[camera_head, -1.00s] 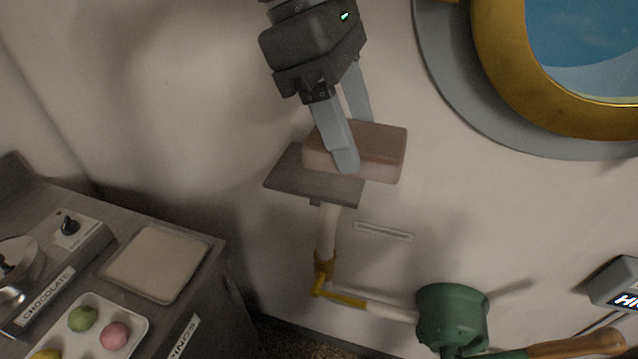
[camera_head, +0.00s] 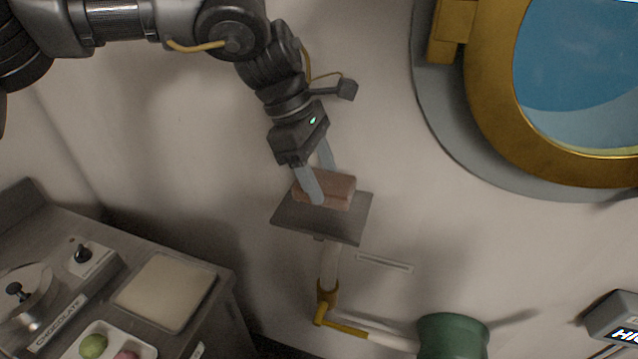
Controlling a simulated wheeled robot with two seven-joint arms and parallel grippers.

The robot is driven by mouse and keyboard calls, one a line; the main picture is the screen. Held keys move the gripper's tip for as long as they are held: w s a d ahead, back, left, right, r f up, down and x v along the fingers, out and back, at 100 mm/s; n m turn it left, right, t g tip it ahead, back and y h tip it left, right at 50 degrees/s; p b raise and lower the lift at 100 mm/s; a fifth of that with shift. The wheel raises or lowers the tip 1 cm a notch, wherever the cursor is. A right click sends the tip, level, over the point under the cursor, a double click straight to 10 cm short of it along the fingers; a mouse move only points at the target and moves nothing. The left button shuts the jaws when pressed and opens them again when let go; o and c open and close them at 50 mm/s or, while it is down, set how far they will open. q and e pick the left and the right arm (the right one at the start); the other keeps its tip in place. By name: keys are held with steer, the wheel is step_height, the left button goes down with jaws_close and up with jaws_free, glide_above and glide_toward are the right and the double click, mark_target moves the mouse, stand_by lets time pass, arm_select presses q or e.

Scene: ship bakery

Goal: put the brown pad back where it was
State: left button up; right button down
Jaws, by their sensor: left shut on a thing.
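The brown pad (camera_head: 338,189) is a reddish-brown block in the middle of the head view. My left gripper (camera_head: 320,188) comes down from above and is shut on it, one finger in front and the other behind. The pad is over a small dark flat plate (camera_head: 335,223) on a pale post; it looks to be at the plate's surface, though I cannot tell if it touches. The rear finger is partly hidden by the pad. My right gripper is not in view.
A brass porthole (camera_head: 490,100) is at the upper right. A green cylinder (camera_head: 452,337) and a yellow lever (camera_head: 342,328) are below the plate. A counter at the lower left holds a pale tray (camera_head: 165,290), a chocolate pot (camera_head: 25,298) and a tray of round sweets (camera_head: 93,346).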

arm_select(q)
steer(key=shift+w+f, duration=0.3)
steer(key=shift+f, duration=0.05)
step_height(320, 180, down, 3)
steer(key=shift+w+a+f+p, duration=0.1)
steer(key=shift+f+p, duration=0.05)
steer(key=shift+p, duration=0.25)
steer(key=o, duration=0.9)
steer(key=b+v, duration=0.1)
steer(key=v, duration=1.1)
